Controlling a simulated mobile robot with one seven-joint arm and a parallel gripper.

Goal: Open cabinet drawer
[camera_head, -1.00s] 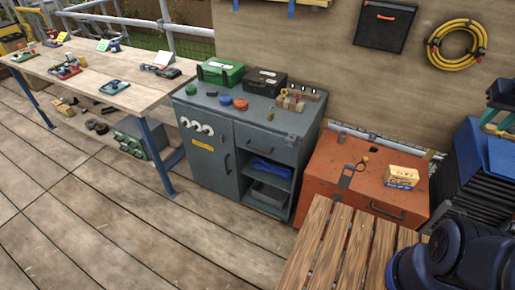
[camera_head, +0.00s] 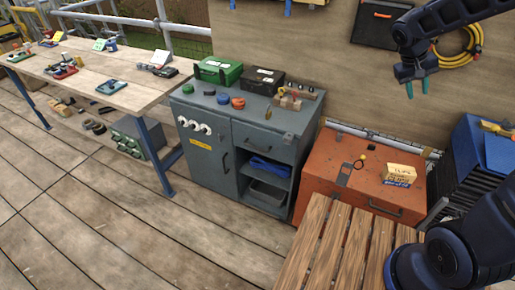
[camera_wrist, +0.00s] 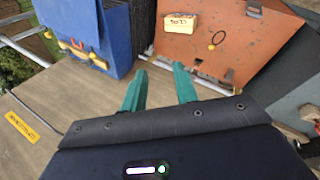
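The grey cabinet (camera_head: 211,165) stands against the wall in the head view, with a door and its vertical handle on the left. Its drawer (camera_head: 284,150) is at the upper right, above open shelves, and looks closed. A dark handle shows on the drawer front. My gripper (camera_head: 416,88) is raised at the upper right, in front of the wall, well apart from the cabinet. In the wrist view my gripper (camera_wrist: 160,72) has its two green fingers spread with nothing between them. The drawer front cannot be made out in the wrist view.
An orange chest (camera_head: 334,186) with a small box (camera_head: 398,176) on it stands right of the cabinet. A slatted wooden table (camera_head: 330,245) is in front. Cases (camera_head: 220,71) and small items crowd the cabinet top. A workbench (camera_head: 115,85) is at left. Floor before the cabinet is clear.

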